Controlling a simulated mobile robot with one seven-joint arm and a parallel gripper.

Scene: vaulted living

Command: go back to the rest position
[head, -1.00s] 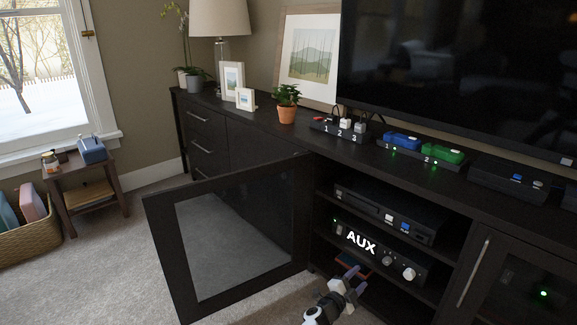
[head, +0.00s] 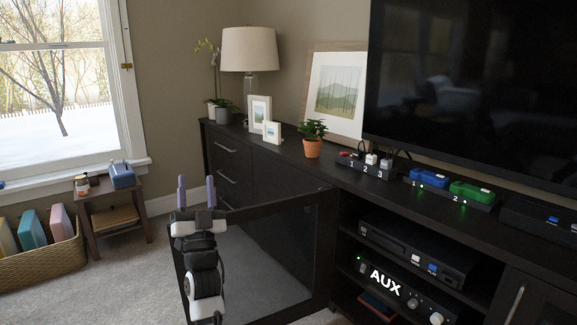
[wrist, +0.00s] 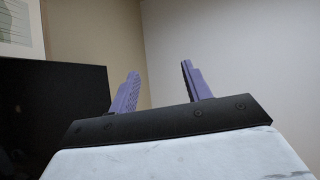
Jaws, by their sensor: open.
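My gripper (head: 196,192) is raised in front of the open cabinet door (head: 262,262) in the head view, with its two purple fingers pointing up. The fingers are apart and nothing is between them. In the wrist view the gripper (wrist: 160,90) also shows open and empty, against a plain wall and ceiling. My arm hides the left part of the glass door.
The dark media cabinet (head: 290,165) runs along the right, with an amplifier (head: 400,290) reading AUX inside. A potted plant (head: 312,140) and a lamp (head: 249,50) stand on top. A small side table (head: 108,203) and a basket (head: 40,268) stand at left. Carpet is clear between.

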